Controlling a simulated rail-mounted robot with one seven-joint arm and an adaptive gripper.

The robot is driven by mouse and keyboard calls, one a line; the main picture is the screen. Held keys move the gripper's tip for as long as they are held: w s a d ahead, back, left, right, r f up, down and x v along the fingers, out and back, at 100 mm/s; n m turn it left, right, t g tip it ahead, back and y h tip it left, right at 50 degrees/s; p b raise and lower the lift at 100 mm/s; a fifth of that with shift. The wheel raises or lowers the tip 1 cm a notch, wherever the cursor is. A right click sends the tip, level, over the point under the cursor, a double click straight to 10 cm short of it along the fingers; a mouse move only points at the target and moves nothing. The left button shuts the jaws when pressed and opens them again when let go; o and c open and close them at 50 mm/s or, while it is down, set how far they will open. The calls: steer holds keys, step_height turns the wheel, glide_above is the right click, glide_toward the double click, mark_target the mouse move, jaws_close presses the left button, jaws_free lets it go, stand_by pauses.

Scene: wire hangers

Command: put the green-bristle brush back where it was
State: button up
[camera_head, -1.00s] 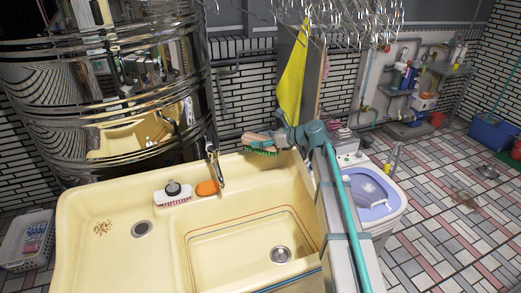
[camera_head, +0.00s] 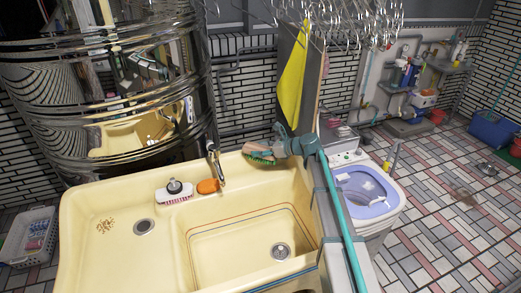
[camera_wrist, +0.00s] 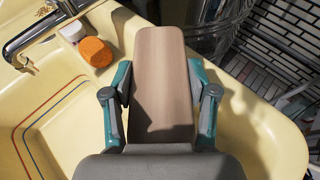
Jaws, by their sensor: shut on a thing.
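The green-bristle brush (camera_head: 260,157) has a pinkish wooden back and green bristles that point down. It is at the back right of the cream sink (camera_head: 90,262), near the rim. My gripper (camera_head: 277,148) is shut on it. In the wrist view, the brush's flat wooden back (camera_wrist: 162,80) sits between the two teal-and-grey fingers of my gripper (camera_wrist: 163,105), and its bristles are hidden. I cannot tell whether the bristles touch the sink's rim.
An orange sponge (camera_head: 208,186) and a white brush with pink bristles (camera_head: 175,193) lie on the sink's ledge. The faucet (camera_head: 215,165) stands left of the held brush. A washing machine (camera_head: 365,190) is at the right. A yellow cloth (camera_head: 291,85) hangs behind.

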steer(key=shift+f, duration=0.55)
steer(key=o, duration=1.2)
steer(key=shift+r, duration=0.2)
steer(key=b+v, duration=0.1)
steer(key=v, duration=0.3)
steer(key=b+v, duration=0.1)
steer(key=v, duration=0.3)
steer(key=b+v, duration=0.1)
steer(key=v, duration=0.3)
steer(key=shift+r, duration=0.35)
